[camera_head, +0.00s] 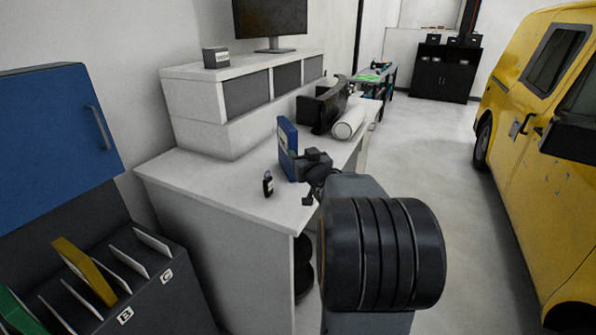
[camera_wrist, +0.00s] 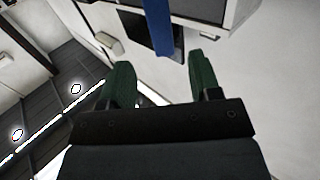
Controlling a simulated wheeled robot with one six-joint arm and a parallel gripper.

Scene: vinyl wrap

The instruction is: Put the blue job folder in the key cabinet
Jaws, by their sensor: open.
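The blue job folder (camera_head: 287,148) stands upright on the white desk, with a pale label on its face. In the wrist view the folder (camera_wrist: 158,28) shows as a narrow blue strip, edge-on. My gripper (camera_head: 306,163) is open at the folder's right side in the head view. In the wrist view its green fingers (camera_wrist: 164,70) are apart with nothing between them, and the strip lies beyond their tips. A dark cabinet (camera_head: 180,300) with a raised blue door (camera_head: 55,120) stands at the left; I cannot tell whether it is the key cabinet.
A black key fob (camera_head: 268,184) lies near the front of the desk (camera_head: 215,180). A black item (camera_head: 318,108) and a white roll (camera_head: 348,122) lie behind the folder. A yellow van (camera_head: 545,150) stands right, beyond clear floor.

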